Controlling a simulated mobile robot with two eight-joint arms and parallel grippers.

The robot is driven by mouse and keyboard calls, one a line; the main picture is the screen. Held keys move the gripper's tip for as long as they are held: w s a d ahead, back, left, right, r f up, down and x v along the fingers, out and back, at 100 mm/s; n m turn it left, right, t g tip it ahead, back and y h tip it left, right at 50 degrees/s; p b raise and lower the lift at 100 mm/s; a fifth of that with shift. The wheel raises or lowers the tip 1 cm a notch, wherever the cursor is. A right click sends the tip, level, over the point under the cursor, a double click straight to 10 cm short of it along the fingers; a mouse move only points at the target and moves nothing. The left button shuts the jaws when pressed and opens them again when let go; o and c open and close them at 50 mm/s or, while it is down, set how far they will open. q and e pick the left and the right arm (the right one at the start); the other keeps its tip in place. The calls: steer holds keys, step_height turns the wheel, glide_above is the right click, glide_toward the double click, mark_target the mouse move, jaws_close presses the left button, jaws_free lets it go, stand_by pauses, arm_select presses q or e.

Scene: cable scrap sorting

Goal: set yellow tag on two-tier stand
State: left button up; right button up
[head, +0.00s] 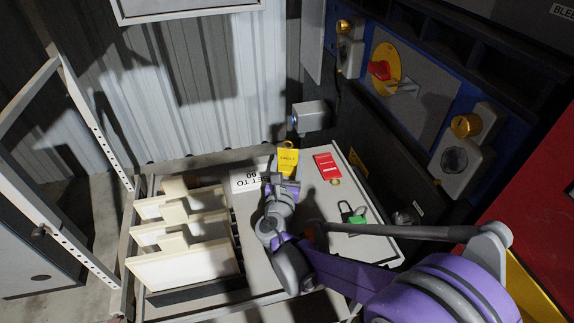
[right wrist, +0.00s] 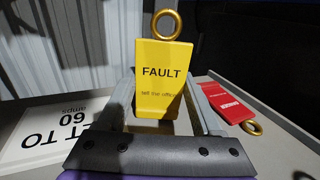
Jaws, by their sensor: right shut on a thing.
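The yellow tag (head: 287,161) has a brass ring at its top and reads "FAULT" in the right wrist view (right wrist: 161,72). My right gripper (head: 284,182) is shut on its lower part, one finger on each side, above the far part of the grey tabletop. The tag stands upright in the grip, ring up. Whether its lower edge touches the tabletop is hidden. A cream stepped piece (head: 185,268) stands at the left of the table; I cannot tell whether it is the two-tier stand. My left gripper is not in view.
A red tag (head: 327,166) with a brass ring lies right of the yellow tag. A white printed card (head: 244,181) lies to its left. A green padlock (head: 357,220) lies nearer on the grey tabletop (head: 257,262). A panel with a red switch (head: 380,70) rises behind.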

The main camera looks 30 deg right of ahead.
steer(key=shift+f, duration=0.1)
steer(key=o, duration=1.4)
steer(key=shift+f, duration=0.15)
steer(key=shift+o, duration=0.2)
steer(key=shift+r, duration=0.25)
steer(key=p+v, duration=0.1)
steer(key=v, duration=1.1)
steer(key=shift+f, duration=0.1)
